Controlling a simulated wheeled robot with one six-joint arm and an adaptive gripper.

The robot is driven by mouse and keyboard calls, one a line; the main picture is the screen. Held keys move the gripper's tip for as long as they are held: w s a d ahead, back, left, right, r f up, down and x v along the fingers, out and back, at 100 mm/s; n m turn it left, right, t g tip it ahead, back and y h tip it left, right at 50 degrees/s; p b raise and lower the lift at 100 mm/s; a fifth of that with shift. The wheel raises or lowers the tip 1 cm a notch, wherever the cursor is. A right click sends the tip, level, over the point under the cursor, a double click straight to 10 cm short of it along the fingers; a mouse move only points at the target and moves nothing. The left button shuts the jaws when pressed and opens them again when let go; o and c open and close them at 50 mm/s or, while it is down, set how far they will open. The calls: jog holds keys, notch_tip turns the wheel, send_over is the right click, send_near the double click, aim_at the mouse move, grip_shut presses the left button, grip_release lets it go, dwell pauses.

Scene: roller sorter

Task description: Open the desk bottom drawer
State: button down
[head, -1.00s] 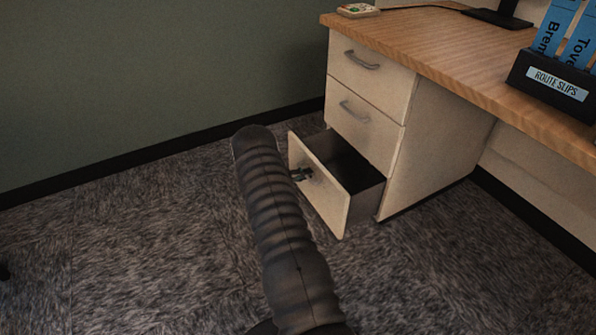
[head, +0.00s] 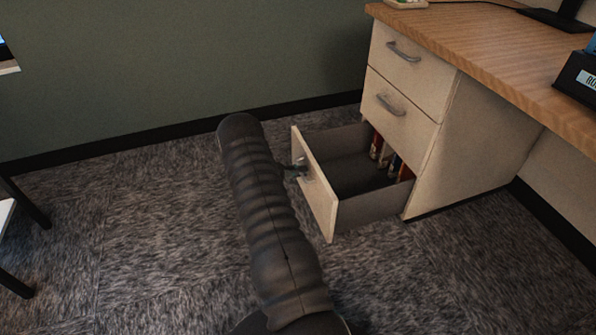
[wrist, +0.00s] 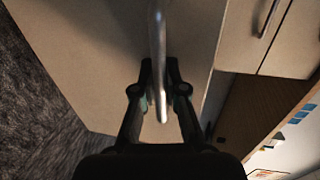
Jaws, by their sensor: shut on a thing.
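The desk bottom drawer (head: 317,189) is pulled well out of the cream cabinet in the head view, with its dark inside and several small coloured items near the back showing. My gripper (head: 300,168) is at the drawer's front, mostly hidden behind my dark ribbed arm. In the wrist view my gripper (wrist: 164,85) has its two fingers on either side of the metal handle (wrist: 160,60), shut on it. The drawer's pale front panel (wrist: 90,50) fills the left of that view.
The two upper drawers (head: 403,82) are shut. The wooden desktop (head: 490,50) overhangs the cabinet at right. A white-topped piece with dark legs (head: 22,200) stands at far left. Grey carpet (head: 150,240) in front of the drawer is clear.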

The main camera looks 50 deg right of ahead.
jog(key=shift+w+a, duration=0.1)
dwell(0.3)
jog(key=c, duration=1.2)
grip_release()
jog(key=v, duration=1.2)
